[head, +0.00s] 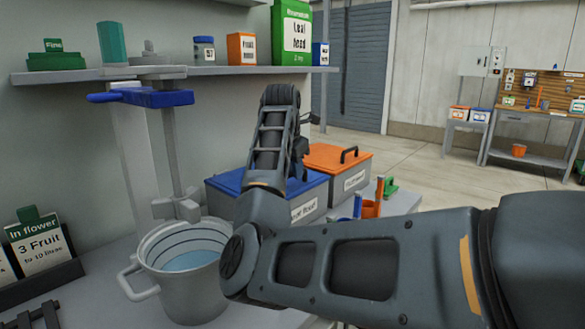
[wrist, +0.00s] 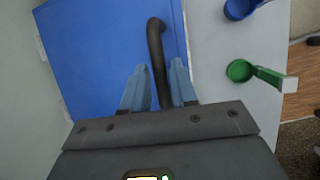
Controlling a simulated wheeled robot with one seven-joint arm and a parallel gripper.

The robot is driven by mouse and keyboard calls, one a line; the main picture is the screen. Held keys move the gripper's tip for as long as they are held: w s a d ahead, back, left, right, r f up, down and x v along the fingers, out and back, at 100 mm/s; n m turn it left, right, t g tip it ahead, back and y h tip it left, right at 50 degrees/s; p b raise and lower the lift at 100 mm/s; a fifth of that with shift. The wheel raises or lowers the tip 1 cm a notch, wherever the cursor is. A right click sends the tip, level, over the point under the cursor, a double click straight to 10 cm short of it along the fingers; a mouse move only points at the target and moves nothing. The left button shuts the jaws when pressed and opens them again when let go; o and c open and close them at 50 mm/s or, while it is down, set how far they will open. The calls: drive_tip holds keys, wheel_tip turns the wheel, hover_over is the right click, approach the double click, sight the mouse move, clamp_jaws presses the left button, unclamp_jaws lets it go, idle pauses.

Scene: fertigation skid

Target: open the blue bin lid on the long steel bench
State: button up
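The blue bin stands on the steel bench in the head view, with its blue lid (head: 229,181) down and a partly hidden white label on its front. My arm crosses in front of the lid and hides much of it, including its handle. In the wrist view the blue lid (wrist: 95,55) fills the left half, and its dark bar handle (wrist: 158,50) runs toward me. My gripper (wrist: 159,64) is open, with one blue-grey finger on each side of the handle. Narrow gaps seem to show between fingers and handle; contact is unclear.
An orange-lidded bin (head: 335,160) stands right beside the blue bin. A steel pot (head: 180,265) of liquid stands in front, left of my arm. Green (head: 390,187) and orange (head: 370,208) items lie at the bench's right end. A loaded shelf (head: 220,71) runs above.

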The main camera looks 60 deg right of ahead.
clamp_jaws()
idle(0.3)
